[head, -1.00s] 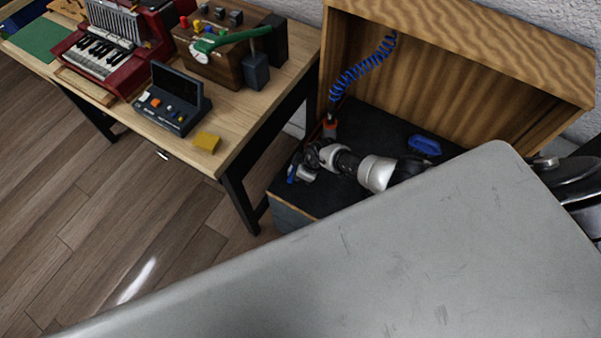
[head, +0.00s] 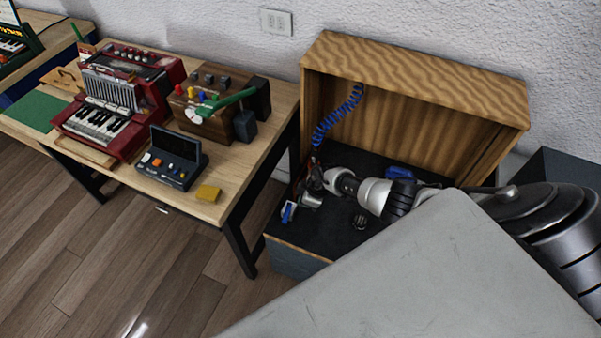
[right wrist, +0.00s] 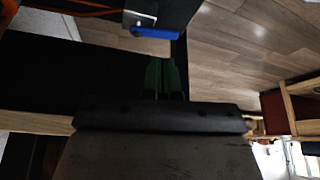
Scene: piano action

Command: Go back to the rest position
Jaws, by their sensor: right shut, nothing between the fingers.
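My right arm reaches in from the right over the black-topped cabinet (head: 335,240). Its gripper (head: 312,186) is near the cabinet's left side, small and dark in the head view, partly merging with the things beside it. In the right wrist view the greenish fingers (right wrist: 161,72) are together with nothing between them. A blue-and-metal piece (right wrist: 155,33) lies beyond the fingertips, apart from them. In the head view a blue-and-white piece (head: 288,212) lies left of the gripper. My left gripper is not in view.
A blue coiled hose (head: 338,115) hangs above the gripper inside the wooden hood (head: 410,75). A blue object (head: 400,172) and a dark round knob (head: 359,221) lie on the black top. The wooden table (head: 235,175) at left holds a red accordion (head: 115,100) and a small console (head: 172,158).

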